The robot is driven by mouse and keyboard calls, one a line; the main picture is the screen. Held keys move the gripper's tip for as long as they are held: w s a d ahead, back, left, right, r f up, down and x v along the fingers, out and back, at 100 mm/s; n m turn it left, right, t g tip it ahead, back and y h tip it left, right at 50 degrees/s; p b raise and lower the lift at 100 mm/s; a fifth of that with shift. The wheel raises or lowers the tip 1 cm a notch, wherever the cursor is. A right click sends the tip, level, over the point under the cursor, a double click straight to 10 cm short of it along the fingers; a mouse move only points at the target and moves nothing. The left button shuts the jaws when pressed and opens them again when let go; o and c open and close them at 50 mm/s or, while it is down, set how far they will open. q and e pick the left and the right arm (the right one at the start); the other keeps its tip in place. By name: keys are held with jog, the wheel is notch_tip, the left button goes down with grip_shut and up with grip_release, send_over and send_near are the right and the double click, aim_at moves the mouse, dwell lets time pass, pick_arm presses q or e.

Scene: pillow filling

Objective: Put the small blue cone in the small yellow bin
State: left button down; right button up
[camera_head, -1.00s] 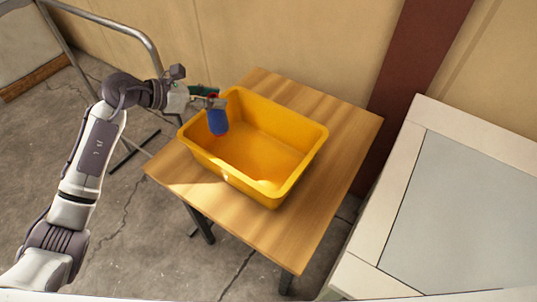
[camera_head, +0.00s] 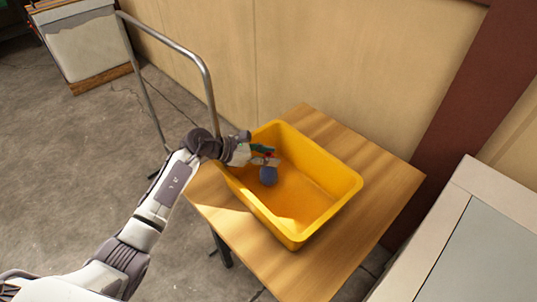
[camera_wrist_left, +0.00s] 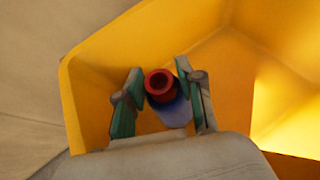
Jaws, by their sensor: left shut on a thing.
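The small blue cone (camera_head: 268,176) has a red end, which faces the camera in the left wrist view (camera_wrist_left: 172,107). My left gripper (camera_head: 270,157) is shut on the cone, with one green-padded finger on each side of it. The cone hangs from the gripper inside the outline of the yellow bin (camera_head: 338,199), near its left end. I cannot tell whether the cone touches the bin floor. The bin is open at the top and stands on a wooden table. My right gripper is not in view.
The wooden table (camera_head: 385,190) has bare surface around the bin. A metal rail (camera_head: 205,75) stands behind my left arm. A beige wall (camera_head: 370,70) rises behind the table. A pale framed panel (camera_head: 440,235) is at the lower right.

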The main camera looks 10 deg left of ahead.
pick_arm(q)
jog(key=c, duration=0.7)
grip_release()
jog(key=b+v, duration=0.2)
jog(key=v, duration=1)
jog(key=shift+a+b, duration=0.1)
jog(key=shift+b, duration=0.25)
